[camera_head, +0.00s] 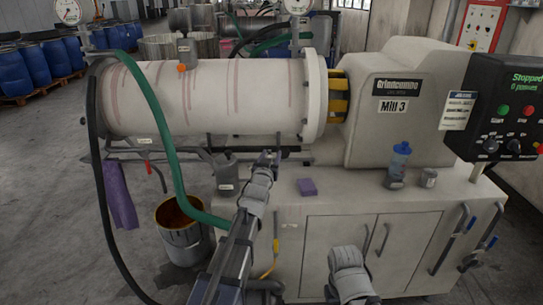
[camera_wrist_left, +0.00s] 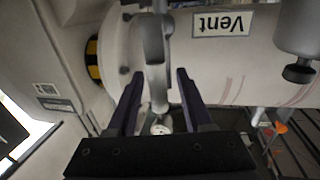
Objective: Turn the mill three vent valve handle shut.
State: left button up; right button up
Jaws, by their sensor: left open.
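Mill 3 (camera_head: 220,95) has a long pale horizontal barrel with reddish streaks. My left gripper (camera_head: 270,157) is below the right part of the barrel in the head view. In the left wrist view, the grey vent valve handle (camera_wrist_left: 153,45) stands between the open fingers of my left gripper (camera_wrist_left: 154,76). I see a gap on both sides of it, and neither finger clearly touches it. A "Vent" label (camera_wrist_left: 221,23) appears upside down beside it. In the head view I cannot make out the handle near the gripper. My right gripper's fingers do not show.
A green hose (camera_head: 165,140) and a black hose (camera_head: 97,170) hang left. A bucket (camera_head: 183,245) stands on the floor.

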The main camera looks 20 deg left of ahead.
pick_arm(q)
jog(key=shift+w, duration=0.3)
jog(key=shift+c, duration=0.2)
grip_shut()
jog(key=shift+a, duration=0.1)
dwell(1.0)
